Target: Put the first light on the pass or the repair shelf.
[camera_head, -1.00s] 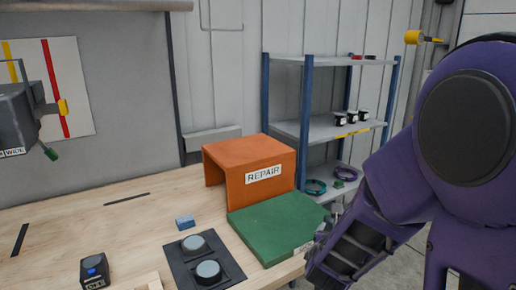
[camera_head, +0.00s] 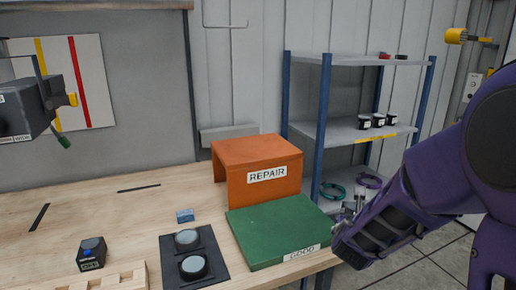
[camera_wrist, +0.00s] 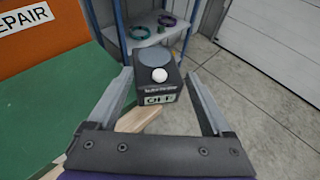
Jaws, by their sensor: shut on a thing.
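My gripper (camera_head: 352,207) is just off the right edge of the green slab labelled GOOD (camera_head: 275,228), beyond the bench edge. In the wrist view it is shut on a dark boxy light (camera_wrist: 158,82) with a white round button, a grey round top and a pale readout that I cannot read surely. The light is hard to make out in the head view. The orange repair shelf (camera_head: 243,152), labelled REPAIR, stands behind the green slab. It also shows at the upper left of the wrist view (camera_wrist: 70,40). The top of the green slab is bare.
A second dark light with a blue button (camera_head: 91,254) stands on the bench, near a wooden rack (camera_head: 112,280). A black plate (camera_head: 205,245) carries two round pads. A small blue block (camera_head: 185,215) lies nearby. A blue-posted rack (camera_head: 323,130) stands behind.

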